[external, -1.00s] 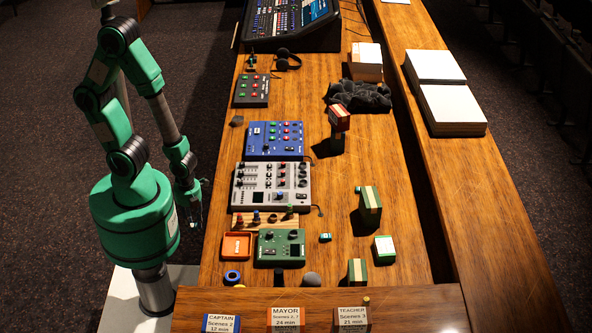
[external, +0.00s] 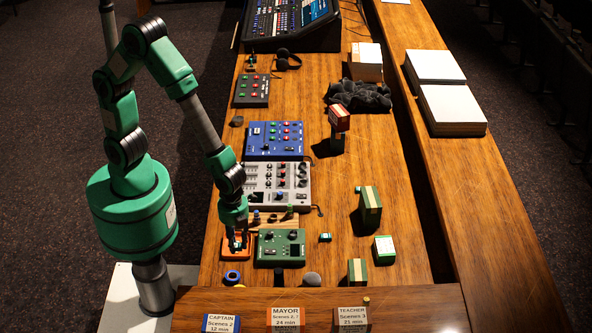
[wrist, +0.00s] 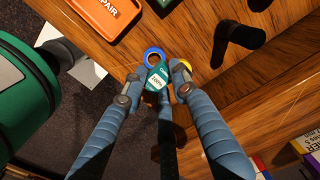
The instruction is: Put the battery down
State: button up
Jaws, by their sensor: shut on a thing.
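My gripper (external: 236,246) is shut on a small teal battery (wrist: 158,80) with a white label, held between the two fingertips (wrist: 156,80) in the wrist view. In the external view the gripper overlaps the orange tray (external: 226,254). In the wrist view the tray (wrist: 93,6), with the word REPAIR on it, lies beyond the fingertips at the top. The battery overlaps the blue ring (wrist: 150,52) there and appears above the desk. A similar small teal item (external: 325,237) lies on the desk right of the green device.
A green device (external: 280,247) stands right of the tray, with a grey mixer (external: 290,185) behind. A yellow ring (wrist: 186,66) is beside the blue one near the desk's left edge. Boxes (external: 384,249) stand to the right. Bare wood shows between them and the devices.

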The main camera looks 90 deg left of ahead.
jog(key=w+d+r+p, duration=0.1)
jog(key=w+d+r, duration=0.1)
jog(key=d, duration=0.6)
jog(key=w+d+r+p, duration=0.1)
jog(key=w+d+r, duration=0.2)
jog(key=d, duration=0.5)
jog(key=shift+w+d+p, duration=0.35)
jog(key=shift+w, duration=0.15)
send_over(289, 305)
jog(key=d, duration=0.2)
jog(key=shift+s+f+p, duration=0.2)
jog(key=shift+f+p, duration=0.1)
jog(key=shift+f, duration=0.35)
jog(key=shift+w+d+f, duration=0.1)
jog(key=shift+w+d, duration=0.05)
jog(key=shift+w+d+f, duration=0.1)
jog(key=shift+w+f, duration=0.05)
jog(key=shift+f, duration=1.6)
jog(key=shift+f, duration=0.15)
